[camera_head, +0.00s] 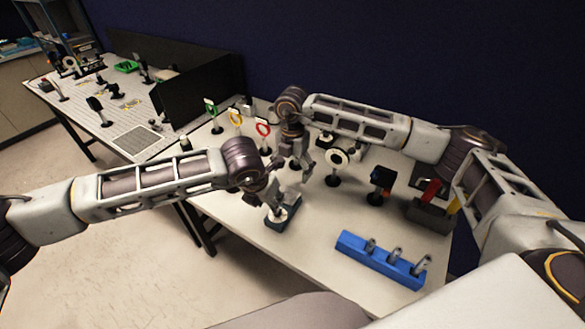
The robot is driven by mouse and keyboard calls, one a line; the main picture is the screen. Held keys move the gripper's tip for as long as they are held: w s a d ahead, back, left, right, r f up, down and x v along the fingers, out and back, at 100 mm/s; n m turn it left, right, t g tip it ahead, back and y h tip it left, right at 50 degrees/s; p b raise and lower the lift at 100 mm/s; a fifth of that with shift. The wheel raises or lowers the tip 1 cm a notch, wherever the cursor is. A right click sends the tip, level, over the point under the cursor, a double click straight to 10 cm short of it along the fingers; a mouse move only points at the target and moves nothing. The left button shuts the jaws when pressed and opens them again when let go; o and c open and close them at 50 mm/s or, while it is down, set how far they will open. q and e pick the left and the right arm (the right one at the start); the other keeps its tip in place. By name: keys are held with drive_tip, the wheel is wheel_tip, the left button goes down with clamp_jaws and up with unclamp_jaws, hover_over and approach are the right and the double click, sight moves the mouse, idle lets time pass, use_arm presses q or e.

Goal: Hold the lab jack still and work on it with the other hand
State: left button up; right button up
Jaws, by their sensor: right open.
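What looks like the lab jack (285,222), small with a dark base and a pale upper part, stands near the left front edge of the white table. My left gripper (275,196) is right at its upper part and hides some of it; whether the fingers touch it or are closed I cannot tell. My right gripper (302,163) is open and points down, a little behind and above the jack, apart from it.
A blue rack (380,260) with several metal posts lies at the front right. A white round optic (338,157) and a black block on a post (381,183) stand right of my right gripper. Green, yellow and red (263,129) rings stand behind. The table edge is close on the left.

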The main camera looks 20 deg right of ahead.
sight(292, 191)
drive_tip(key=shift+f, duration=0.2)
drive_tip(key=shift+f, duration=6.7)
